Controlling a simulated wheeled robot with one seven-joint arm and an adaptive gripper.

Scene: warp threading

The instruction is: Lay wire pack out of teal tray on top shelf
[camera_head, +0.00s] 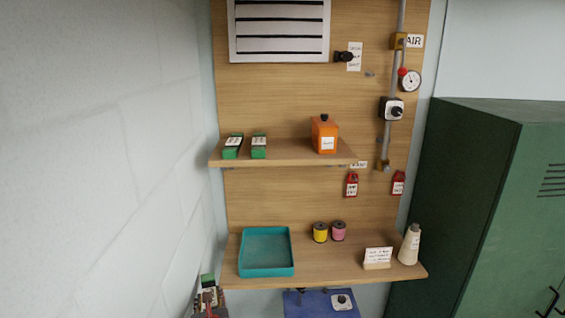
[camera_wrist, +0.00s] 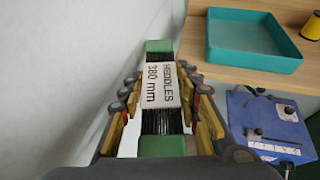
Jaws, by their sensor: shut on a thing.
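My gripper (camera_head: 209,299) is at the lower left in the head view, left of and below the lower shelf. In the wrist view its fingers (camera_wrist: 160,112) are shut on the sides of the wire pack (camera_wrist: 160,82), a bundle of dark wires with green ends and a white label reading "HEDDLES 380 mm". The pack's green end also shows in the head view (camera_head: 208,280). The teal tray (camera_head: 266,272) stands empty on the lower shelf, also seen at the upper right in the wrist view (camera_wrist: 255,59). The top shelf (camera_head: 290,158) holds two similar green-ended packs (camera_head: 232,146) (camera_head: 259,146) at its left.
An orange bottle (camera_head: 324,136) stands right on the top shelf; bare board lies between it and the packs. The lower shelf (camera_head: 335,268) holds yellow (camera_head: 320,232) and pink (camera_head: 338,231) spools, a card (camera_head: 377,258) and a cone (camera_head: 410,245). A white wall (camera_head: 100,150) is close at left.

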